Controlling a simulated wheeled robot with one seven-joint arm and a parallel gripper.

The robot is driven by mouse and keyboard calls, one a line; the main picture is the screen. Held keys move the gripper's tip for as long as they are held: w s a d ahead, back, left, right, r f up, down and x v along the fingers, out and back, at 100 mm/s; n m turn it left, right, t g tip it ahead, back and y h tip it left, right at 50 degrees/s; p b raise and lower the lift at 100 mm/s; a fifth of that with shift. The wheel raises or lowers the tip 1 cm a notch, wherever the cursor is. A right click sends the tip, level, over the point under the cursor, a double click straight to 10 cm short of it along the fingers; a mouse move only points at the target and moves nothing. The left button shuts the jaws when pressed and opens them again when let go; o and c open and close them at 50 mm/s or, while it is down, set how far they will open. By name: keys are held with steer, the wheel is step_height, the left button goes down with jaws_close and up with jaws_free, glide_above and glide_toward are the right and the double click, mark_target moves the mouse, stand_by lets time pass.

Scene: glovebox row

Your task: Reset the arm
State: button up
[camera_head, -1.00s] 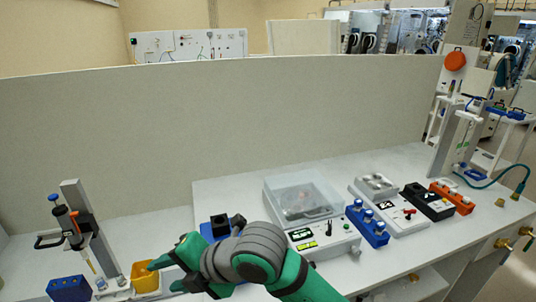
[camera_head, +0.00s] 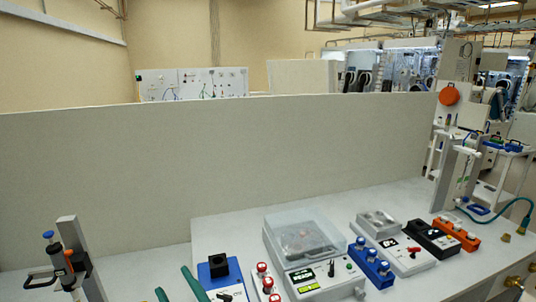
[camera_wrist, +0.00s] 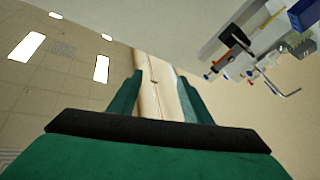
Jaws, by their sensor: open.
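My gripper (camera_head: 172,281) shows at the bottom edge of the head view as two green fingers, apart, in front of the bench. The rest of my arm is out of that view. In the wrist view my gripper (camera_wrist: 160,82) has its two green fingers spread with nothing between them. The wrist camera sees the ceiling lights on the left and a beige wall and bench items tilted at the upper right.
The bench holds a pipette stand (camera_head: 82,258), a blue box with a black knob (camera_head: 222,283), a red-capped rack (camera_head: 265,284), a clear-lidded device (camera_head: 305,245), a blue rack (camera_head: 370,262) and an orange rack (camera_head: 456,234). A grey partition (camera_head: 220,150) stands behind.

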steer(key=s+d+f+m+t+h, duration=0.1)
steer(key=s+d+f+m+h, duration=0.3)
steer(key=f, duration=0.3)
steer(key=s+d+f+m+h, duration=0.3)
steer(key=f+m+h, duration=0.15)
steer(key=f, duration=0.25)
steer(key=s+d+f+m+t+h, duration=0.1)
steer(key=s+d+f+m+h, duration=0.25)
steer(key=f+m, duration=0.2)
steer(key=s+d+f, duration=0.2)
steer(key=s+d, duration=0.1)
steer(key=s, duration=0.4)
steer(key=s+d+f+g+h, duration=0.1)
steer(key=s+d+f, duration=0.2)
steer(key=s, duration=0.5)
steer(key=s+d+f+g, duration=0.1)
steer(key=s+d+f, duration=0.2)
steer(key=s, duration=0.5)
steer(key=shift+s+h, duration=0.2)
steer(key=shift+h, duration=0.1)
